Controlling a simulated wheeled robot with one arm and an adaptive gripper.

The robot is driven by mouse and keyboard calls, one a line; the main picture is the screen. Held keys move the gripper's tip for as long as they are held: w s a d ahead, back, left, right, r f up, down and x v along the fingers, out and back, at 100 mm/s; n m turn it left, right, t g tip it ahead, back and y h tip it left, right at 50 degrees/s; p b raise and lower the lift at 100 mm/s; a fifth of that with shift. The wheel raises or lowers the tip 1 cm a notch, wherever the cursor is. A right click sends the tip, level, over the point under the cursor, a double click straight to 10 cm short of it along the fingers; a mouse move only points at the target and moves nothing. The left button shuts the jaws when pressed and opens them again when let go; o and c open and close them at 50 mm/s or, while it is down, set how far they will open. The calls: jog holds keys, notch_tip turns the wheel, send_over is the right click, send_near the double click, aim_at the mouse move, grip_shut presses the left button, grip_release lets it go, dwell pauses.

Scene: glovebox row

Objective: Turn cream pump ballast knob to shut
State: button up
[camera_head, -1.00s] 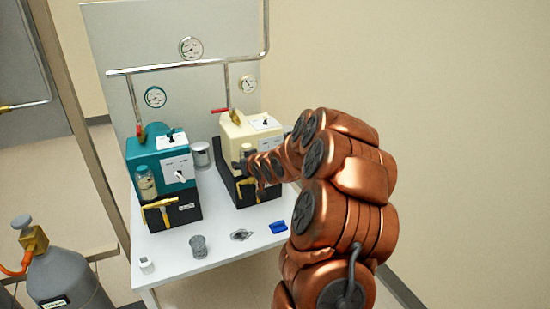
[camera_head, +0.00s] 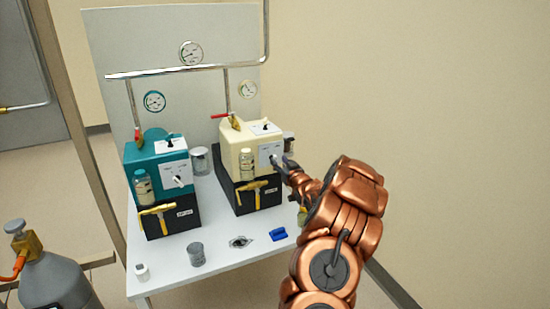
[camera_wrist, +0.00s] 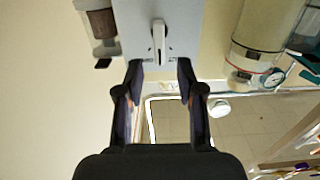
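The cream pump (camera_head: 238,148) stands on a black base at the right of the table. A white panel (camera_head: 264,152) is on its front. My gripper (camera_head: 279,163) is at the panel's right part and hides the knob in the head view. In the wrist view the ballast knob (camera_wrist: 158,42) is a pale lever on a grey-white panel (camera_wrist: 133,25), upright in the picture. My gripper (camera_wrist: 160,68) is open there, with one finger to each side below the knob. The knob lies just beyond the fingertips, lined up with the gap. No contact shows.
The teal pump (camera_head: 158,160) with its own knob (camera_head: 178,181) stands to the left. A sight glass (camera_head: 247,163) and a yellow tap (camera_head: 252,186) are on the cream pump's front. A grey jar (camera_head: 196,254) and a blue item (camera_head: 279,234) lie near the table's front.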

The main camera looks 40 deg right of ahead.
aim_at(276, 158)
jog(key=shift+x, duration=2.35)
grip_shut()
